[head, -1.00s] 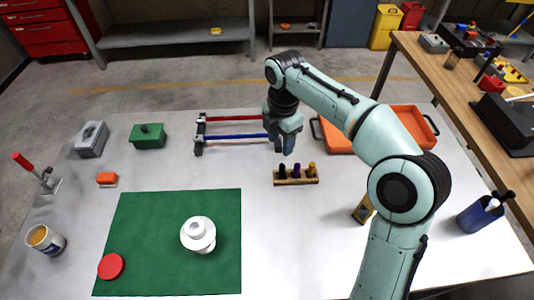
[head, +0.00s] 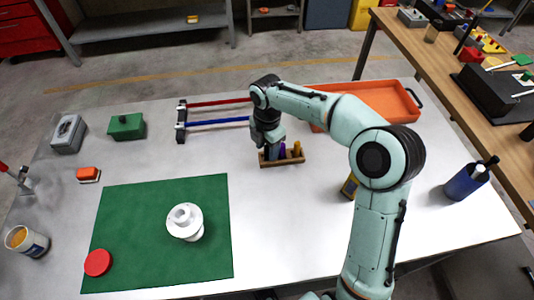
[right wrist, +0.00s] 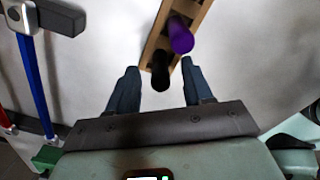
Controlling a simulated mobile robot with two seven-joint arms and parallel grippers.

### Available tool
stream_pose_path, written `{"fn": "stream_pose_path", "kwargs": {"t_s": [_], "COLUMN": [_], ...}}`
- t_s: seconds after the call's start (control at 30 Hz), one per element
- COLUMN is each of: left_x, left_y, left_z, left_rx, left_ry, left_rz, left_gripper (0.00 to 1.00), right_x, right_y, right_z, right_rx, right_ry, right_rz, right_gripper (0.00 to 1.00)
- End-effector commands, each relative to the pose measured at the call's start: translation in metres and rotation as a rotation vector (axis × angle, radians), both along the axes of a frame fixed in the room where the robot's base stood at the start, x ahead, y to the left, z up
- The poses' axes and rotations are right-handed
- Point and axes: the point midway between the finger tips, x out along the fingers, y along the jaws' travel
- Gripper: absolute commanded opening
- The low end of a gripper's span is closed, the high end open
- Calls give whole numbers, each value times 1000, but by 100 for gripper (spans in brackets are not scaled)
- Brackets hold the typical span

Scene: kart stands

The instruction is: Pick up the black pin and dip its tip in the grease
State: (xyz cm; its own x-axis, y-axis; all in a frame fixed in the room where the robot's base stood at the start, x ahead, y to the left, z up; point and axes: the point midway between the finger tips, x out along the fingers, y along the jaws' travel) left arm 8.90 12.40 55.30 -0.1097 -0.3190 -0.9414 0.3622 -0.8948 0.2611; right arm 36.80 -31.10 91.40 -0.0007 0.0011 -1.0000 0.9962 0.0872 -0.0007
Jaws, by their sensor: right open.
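The black pin (right wrist: 160,76) stands in a wooden rack (right wrist: 160,32), beside a purple pin (right wrist: 180,38). My right gripper (right wrist: 158,80) is open, with its two fingers on either side of the black pin and a gap showing at each side. In the head view the right gripper (head: 267,147) is down at the left end of the rack (head: 291,161) and hides the black pin. The grease appears to be the yellow-orange filling of an open tin (head: 27,242) at the table's lower left. My left gripper is not in view.
A green mat (head: 140,215) holds a white flanged part (head: 184,222) and a red disc (head: 98,262). Red and blue bars (head: 215,122) lie left of the gripper. An orange tray (head: 385,98) and a blue bottle (head: 467,181) stand to the right.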

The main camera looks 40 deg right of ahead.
Motion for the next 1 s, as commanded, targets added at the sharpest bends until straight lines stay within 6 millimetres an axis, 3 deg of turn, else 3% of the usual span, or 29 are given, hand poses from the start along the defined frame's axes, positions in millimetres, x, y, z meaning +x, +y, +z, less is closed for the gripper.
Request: {"fn": "stream_pose_path", "kwargs": {"t_s": [0.3, 0.33, 0.47, 0.5, 0.83, 1.0], "left_x": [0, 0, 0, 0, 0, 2], "left_y": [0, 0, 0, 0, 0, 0], "left_z": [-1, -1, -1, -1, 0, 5], "left_rx": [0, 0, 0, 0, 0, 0], "left_ry": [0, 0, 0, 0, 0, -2], "left_rz": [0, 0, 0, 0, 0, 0], "left_gripper": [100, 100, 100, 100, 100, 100], "right_x": [0, 0, 0, 0, 0, 1], "right_y": [0, 0, 0, 0, 0, 1], "right_z": [-7, -7, -7, -7, -2, 26], "right_rx": [0, 0, 0, 0, -1, 0], "right_ry": [-1, -1, -1, -1, -3, -7], "right_rz": [-1, -1, -1, -1, -1, -1], "right_gripper": [51, 44, 2, 0, 0, 0]}}
